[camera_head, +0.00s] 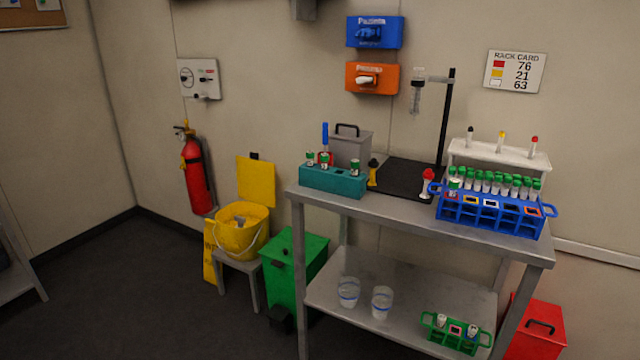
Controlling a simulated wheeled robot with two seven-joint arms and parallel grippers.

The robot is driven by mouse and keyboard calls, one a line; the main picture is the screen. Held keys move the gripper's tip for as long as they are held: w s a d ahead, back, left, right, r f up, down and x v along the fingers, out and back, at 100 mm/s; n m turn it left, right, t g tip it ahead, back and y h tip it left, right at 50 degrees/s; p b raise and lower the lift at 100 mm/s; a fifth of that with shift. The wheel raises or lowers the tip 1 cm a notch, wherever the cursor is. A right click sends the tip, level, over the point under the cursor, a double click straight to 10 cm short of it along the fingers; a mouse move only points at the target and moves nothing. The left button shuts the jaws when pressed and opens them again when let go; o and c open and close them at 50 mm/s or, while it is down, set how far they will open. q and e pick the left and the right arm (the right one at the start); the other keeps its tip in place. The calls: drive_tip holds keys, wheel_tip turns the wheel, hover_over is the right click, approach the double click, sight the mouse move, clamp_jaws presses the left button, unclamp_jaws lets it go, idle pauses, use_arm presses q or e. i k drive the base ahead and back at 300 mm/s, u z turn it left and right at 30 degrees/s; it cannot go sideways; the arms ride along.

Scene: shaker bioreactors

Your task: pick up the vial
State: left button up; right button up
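Neither of my grippers shows in the head view. Several vials can be seen, and I cannot tell which one is meant. Green-capped vials (325,163) stand in a teal rack (334,181) at the left end of the metal table. A row of green-capped tubes (497,183) stands at the table's right, behind the front of a blue rack (490,217). A white vial with a green top (453,187) stands at the blue rack's left end. A small green rack (455,336) on the lower shelf holds small vials (441,321).
The metal table (400,214) bears a black-based stand (443,125), a grey box (351,148) and a white rack (498,153). Two clear cups (349,292) stand on the lower shelf. A yellow bucket (241,228), green bin (293,265) and red bin (537,330) stand around it.

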sight(324, 157)
drive_tip(key=u, duration=0.8)
drive_tip(key=i, duration=1.25)
drive_tip(key=z, duration=0.5)
